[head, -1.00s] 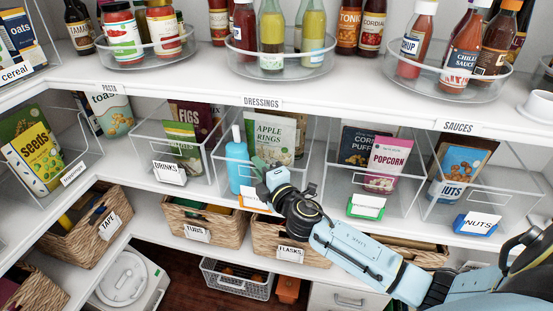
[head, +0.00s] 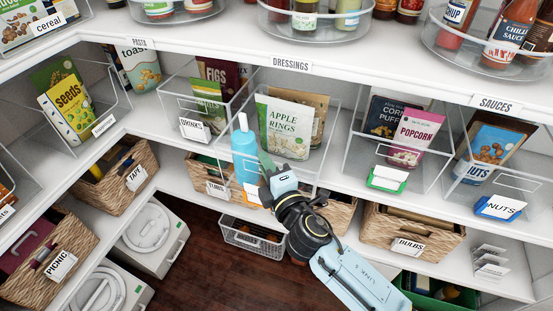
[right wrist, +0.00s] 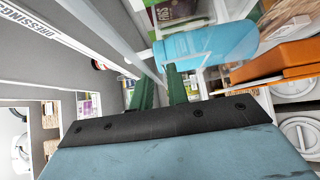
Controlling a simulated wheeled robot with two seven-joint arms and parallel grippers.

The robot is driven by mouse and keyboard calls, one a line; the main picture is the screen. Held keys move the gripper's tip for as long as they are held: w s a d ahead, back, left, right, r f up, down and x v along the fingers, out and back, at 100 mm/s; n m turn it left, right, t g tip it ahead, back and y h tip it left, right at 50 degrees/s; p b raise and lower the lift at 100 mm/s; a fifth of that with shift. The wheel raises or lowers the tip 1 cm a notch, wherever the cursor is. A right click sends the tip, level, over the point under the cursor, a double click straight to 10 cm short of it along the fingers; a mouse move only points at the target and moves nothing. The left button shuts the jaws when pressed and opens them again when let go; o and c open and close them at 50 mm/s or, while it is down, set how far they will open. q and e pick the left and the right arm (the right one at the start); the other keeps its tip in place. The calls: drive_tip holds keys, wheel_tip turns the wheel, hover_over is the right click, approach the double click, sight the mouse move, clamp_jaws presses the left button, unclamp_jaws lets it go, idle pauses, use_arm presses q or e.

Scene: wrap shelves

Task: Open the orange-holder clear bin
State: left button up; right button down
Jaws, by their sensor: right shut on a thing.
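The clear bin (head: 318,172) with the orange label holder (head: 256,200) stands on the middle shelf, its front jutting out past the neighbouring bins. It holds a white Apple Rings pouch (head: 285,127), a brown pouch (head: 318,112) behind it, and a blue bottle (head: 245,155) at the front left. My right gripper (head: 267,163) is at the bin's front, shut on its clear front wall. In the right wrist view the green fingers (right wrist: 158,92) stand either side of a clear edge, beside the blue bottle (right wrist: 210,43). My arm and gripper hide part of the bin's front. My left gripper is not in view.
Clear bins with the Drinks label (head: 192,129), green holder (head: 388,179) and blue holder (head: 500,207) stand on either side. Above is the Dressings shelf edge (head: 290,64). Baskets, such as Bulbs (head: 410,235), sit below.

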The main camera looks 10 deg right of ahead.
idle(0.3)
drive_tip(key=c, duration=1.4)
unclamp_jaws()
drive_tip(key=shift+o, duration=0.2)
drive_tip(key=shift+s, duration=0.1)
drive_tip(key=b+v, duration=0.1)
drive_tip(key=v, duration=1.2)
drive_tip(key=shift+b, duration=0.4)
drive_tip(key=shift+s+f, duration=0.1)
drive_tip(key=shift+s, duration=0.05)
